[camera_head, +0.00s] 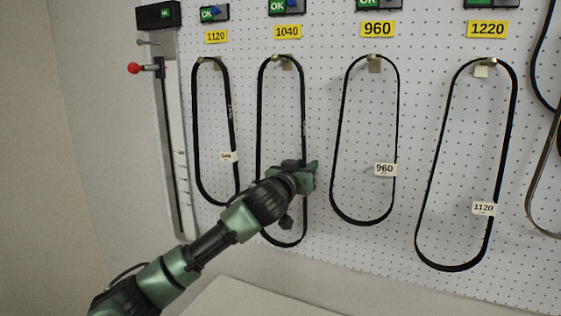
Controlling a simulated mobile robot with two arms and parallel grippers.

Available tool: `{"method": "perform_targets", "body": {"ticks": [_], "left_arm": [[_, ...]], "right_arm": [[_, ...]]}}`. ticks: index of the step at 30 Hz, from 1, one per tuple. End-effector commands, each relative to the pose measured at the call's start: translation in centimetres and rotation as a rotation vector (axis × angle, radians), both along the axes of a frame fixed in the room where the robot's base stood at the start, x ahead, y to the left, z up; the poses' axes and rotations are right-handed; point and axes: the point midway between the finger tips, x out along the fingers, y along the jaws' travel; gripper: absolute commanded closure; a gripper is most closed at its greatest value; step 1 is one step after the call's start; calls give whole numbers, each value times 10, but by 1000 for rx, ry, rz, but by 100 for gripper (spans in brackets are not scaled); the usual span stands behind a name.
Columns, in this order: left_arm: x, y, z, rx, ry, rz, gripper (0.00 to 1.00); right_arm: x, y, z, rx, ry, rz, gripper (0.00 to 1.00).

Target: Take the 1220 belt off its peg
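A long black belt (450,268) hangs on the peg (481,69) under the yellow 1220 label (487,29), but its white tag (484,208) seems to read 1120. Another black belt (303,120) hangs under the 1040 label (287,32); no tag of it shows. My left gripper (314,177) is in front of this belt's lower right side and hides part of it. I cannot tell whether it touches the belt or whether its fingers are open. My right gripper is not in view.
A belt (196,140) under the 1120 label (215,36) has a tag seeming to read 1040. The belt (361,222) under the 960 label (377,29) is tagged 960. More belts hang at the right edge. A gauge (170,120) stands left; a pale surface (250,300) lies below.

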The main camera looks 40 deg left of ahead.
Motion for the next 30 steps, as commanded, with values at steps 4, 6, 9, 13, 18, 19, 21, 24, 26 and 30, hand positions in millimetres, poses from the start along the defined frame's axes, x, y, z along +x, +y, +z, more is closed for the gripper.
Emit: {"method": "perform_targets", "body": {"ticks": [4,6,9,13,18,19,21,24,26,30], "left_arm": [[0,0,0,0,0,0,100],[0,0,0,0,0,0,100],[0,0,0,0,0,0,100],[0,0,0,0,0,0,100],[0,0,0,0,1,0,100],[0,0,0,0,0,0,100],[0,0,0,0,0,0,100],[0,0,0,0,0,0,100],[0,0,0,0,0,0,100],[0,0,0,0,0,0,100]], "right_arm": [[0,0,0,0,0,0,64],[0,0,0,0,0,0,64],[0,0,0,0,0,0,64],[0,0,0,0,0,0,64],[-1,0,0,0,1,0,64],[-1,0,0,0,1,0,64],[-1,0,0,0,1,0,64],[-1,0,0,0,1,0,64],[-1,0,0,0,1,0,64],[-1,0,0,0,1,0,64]]}}
